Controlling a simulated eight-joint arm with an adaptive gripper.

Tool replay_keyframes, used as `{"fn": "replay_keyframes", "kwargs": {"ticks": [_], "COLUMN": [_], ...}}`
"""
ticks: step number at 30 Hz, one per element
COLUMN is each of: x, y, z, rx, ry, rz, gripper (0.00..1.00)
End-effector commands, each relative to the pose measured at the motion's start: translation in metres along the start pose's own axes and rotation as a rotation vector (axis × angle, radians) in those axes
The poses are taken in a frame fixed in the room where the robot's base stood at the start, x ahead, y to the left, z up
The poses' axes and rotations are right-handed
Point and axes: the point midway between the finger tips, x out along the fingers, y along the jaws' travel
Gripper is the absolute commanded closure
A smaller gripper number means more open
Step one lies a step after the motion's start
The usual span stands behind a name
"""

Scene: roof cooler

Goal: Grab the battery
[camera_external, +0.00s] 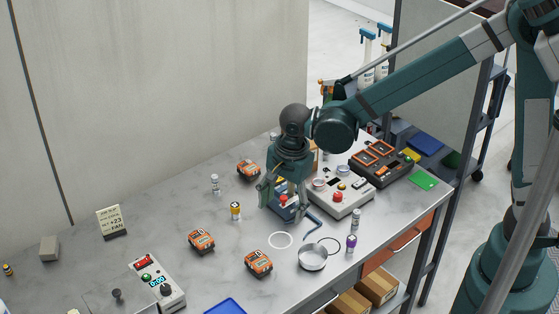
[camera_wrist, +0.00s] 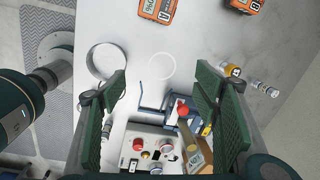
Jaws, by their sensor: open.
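Several orange-and-black battery packs lie on the grey table in the external view: one at the back (camera_external: 248,168), one at front left (camera_external: 201,241) and one at front centre (camera_external: 258,263). In the wrist view, a pack marked A (camera_wrist: 160,11) and one marked B (camera_wrist: 243,5) are cut by the top edge. My gripper (camera_external: 284,206) points down over the table's right half, beyond the front packs. In the wrist view its green fingers (camera_wrist: 160,88) are spread, with no battery between them. A blue device with a red knob (camera_wrist: 178,108) shows between the fingers, partly hidden.
A white control box (camera_external: 342,198) and a dark orange-framed unit (camera_external: 375,160) stand right of my gripper. A metal dish (camera_external: 312,257), a white ring (camera_external: 280,240) and small bottles are nearby. A timer box (camera_external: 158,280) stands at front left. The table's left middle is mostly clear.

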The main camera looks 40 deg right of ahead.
Motion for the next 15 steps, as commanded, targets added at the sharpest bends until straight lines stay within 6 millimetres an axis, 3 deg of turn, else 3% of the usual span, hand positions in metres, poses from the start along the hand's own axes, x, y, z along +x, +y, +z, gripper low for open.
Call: {"fn": "replay_keyframes", "kwargs": {"ticks": [6, 15], "x": [0.023, 0.053], "y": [-0.004, 0.0], "z": [0.046, 0.094], "rx": [0.114, 0.249], "ry": [0.015, 0.044], "rz": [0.043, 0.088], "gripper": [0.39, 0.39]}}
